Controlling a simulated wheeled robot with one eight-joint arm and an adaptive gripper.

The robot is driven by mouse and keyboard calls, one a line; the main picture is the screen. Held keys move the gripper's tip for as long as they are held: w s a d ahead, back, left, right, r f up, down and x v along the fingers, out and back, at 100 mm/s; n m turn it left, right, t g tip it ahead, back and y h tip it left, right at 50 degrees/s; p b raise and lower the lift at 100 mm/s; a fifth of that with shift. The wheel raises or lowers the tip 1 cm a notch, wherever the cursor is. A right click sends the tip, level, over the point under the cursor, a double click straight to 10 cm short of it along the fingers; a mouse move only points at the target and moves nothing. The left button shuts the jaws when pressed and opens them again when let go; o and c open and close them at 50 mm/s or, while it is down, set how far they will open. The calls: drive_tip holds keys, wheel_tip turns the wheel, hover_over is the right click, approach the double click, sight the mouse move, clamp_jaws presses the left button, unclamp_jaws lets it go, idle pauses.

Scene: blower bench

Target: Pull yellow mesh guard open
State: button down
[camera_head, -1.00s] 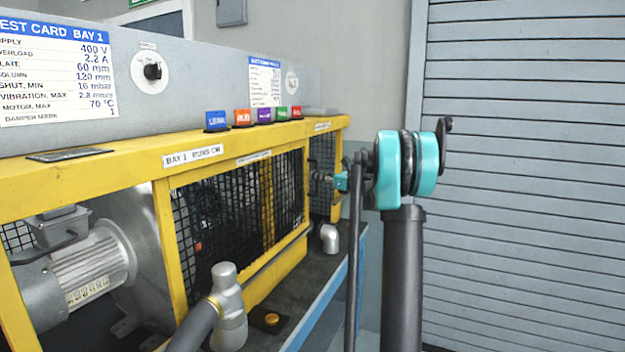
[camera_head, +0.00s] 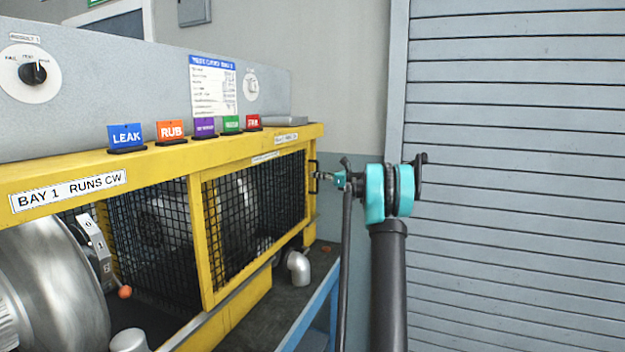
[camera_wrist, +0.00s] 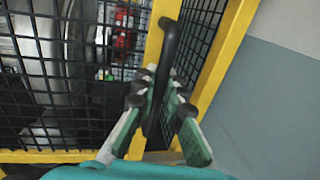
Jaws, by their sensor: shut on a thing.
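The yellow mesh guard (camera_head: 197,245) is a yellow-framed panel of black mesh on the front of the bench, near its far right end. Its black bar handle (camera_head: 313,177) stands at its right edge. The handle also shows upright in the wrist view (camera_wrist: 168,48). My gripper (camera_head: 328,176) is shut on this handle. In the wrist view, the green-padded fingers of my gripper (camera_wrist: 160,100) lie on both sides of the bar. Part of the handle is hidden by the fingers.
Left of the guard are a blower housing (camera_head: 50,275) and a switch with an orange-tipped lever (camera_head: 124,292). Tags, including a blue LEAK tag (camera_head: 125,137), stand on the yellow top rail. A grey pipe elbow (camera_head: 298,266) stands below the handle. A shutter wall (camera_head: 510,180) is at right.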

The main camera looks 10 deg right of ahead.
drive_tip(key=shift+w+d, duration=0.85)
drive_tip(key=shift+w, duration=0.25)
drive_tip(key=shift+w+d, duration=0.85)
drive_tip(key=shift+w, duration=0.25)
drive_tip(key=c, duration=1.6)
unclamp_jaws()
drive_tip(key=v, duration=1.2)
